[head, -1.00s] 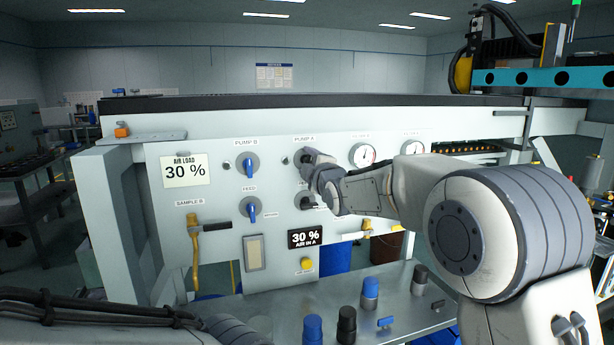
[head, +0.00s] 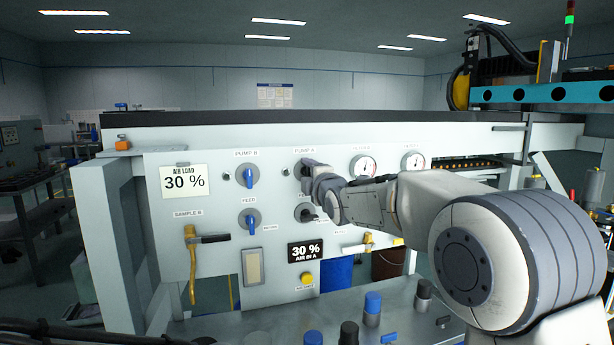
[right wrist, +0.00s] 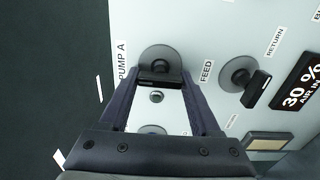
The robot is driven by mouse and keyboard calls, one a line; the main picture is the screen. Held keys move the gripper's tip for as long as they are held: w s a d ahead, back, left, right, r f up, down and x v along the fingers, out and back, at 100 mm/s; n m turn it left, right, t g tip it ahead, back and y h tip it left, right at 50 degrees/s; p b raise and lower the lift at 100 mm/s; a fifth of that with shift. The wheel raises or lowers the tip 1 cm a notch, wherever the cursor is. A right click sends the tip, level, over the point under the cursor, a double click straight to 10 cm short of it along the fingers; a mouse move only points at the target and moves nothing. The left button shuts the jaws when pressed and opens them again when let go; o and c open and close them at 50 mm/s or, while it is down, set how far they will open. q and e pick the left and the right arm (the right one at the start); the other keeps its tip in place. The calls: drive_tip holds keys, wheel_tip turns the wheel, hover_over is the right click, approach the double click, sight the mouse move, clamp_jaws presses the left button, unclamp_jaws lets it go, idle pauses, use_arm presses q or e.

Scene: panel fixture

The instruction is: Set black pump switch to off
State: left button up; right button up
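The black pump switch (right wrist: 159,80) is a bar knob on a round grey dial, beside the PUMP A label in the right wrist view. Its bar stands vertical relative to the panel lettering. My right gripper (right wrist: 161,84) is open, with its fingertips apart on either side of the bar, close to its two ends. I cannot tell whether they touch it. In the head view my right gripper (head: 308,172) is at the PUMP A dial and hides most of the switch. My left gripper is out of view.
The black FEED knob (right wrist: 245,82) is close below the PUMP A switch on the panel. Blue PUMP B (head: 249,177) and FEED (head: 250,222) knobs are to the left. A gauge (head: 363,166) is just right, behind my right arm. Bottles (head: 373,308) stand on the shelf below.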

drive_tip(key=shift+o, duration=1.2)
drive_tip(key=b+v, duration=0.2)
drive_tip(key=v, duration=0.8)
drive_tip(key=shift+s+b, duration=0.25)
drive_tip(key=shift+b, duration=0.05)
